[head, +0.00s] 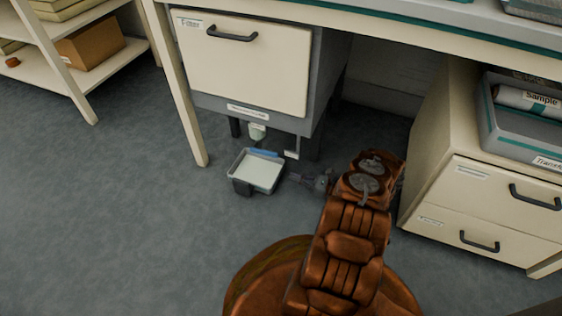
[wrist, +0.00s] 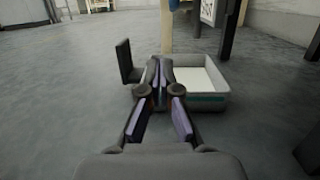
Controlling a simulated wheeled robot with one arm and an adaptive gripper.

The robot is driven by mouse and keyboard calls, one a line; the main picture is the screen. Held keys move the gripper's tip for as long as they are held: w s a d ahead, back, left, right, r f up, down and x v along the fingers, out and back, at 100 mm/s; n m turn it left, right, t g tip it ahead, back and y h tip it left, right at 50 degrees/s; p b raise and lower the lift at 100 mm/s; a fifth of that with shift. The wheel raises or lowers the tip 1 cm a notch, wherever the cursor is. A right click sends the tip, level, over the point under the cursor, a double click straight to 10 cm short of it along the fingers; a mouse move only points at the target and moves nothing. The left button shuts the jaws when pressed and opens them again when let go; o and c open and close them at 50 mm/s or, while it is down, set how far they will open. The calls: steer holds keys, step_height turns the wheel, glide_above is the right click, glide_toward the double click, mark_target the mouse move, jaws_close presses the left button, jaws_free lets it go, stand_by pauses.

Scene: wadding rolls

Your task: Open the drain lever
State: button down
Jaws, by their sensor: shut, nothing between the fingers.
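A blue lever-like part (head: 262,152) shows under the cabinet, below a pale green outlet (head: 257,131); I take it to be the drain lever. A small blue piece (wrist: 174,5) at the top edge of the wrist view may be the same part. A shallow pale tray (head: 263,191) sits on the floor beneath; its front wall (wrist: 205,100) shows in the wrist view. My gripper (head: 293,178) is low, to the right of the tray in the head view. In the wrist view its fingers (wrist: 160,66) are together and empty, overlapping the tray's left part. Contact cannot be told.
The cabinet (head: 245,65) stands on dark legs under the bench. A drawer unit (head: 490,205) is close to the right of my arm. A dark upright piece (wrist: 125,62) stands by the tray. Shelves (head: 75,70) are at left. The floor (head: 110,200) at left is clear.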

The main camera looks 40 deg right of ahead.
steer(key=w+a+r+b, duration=0.2)
steer(key=w+a+r, duration=0.1)
steer(key=w, duration=0.5)
steer(key=shift+a+r+m+t+h, duration=0.15)
steer(key=shift+r+m+t+h, duration=0.15)
steer(key=shift+r+h, duration=0.1)
stand_by(0.5)
stand_by(0.4)
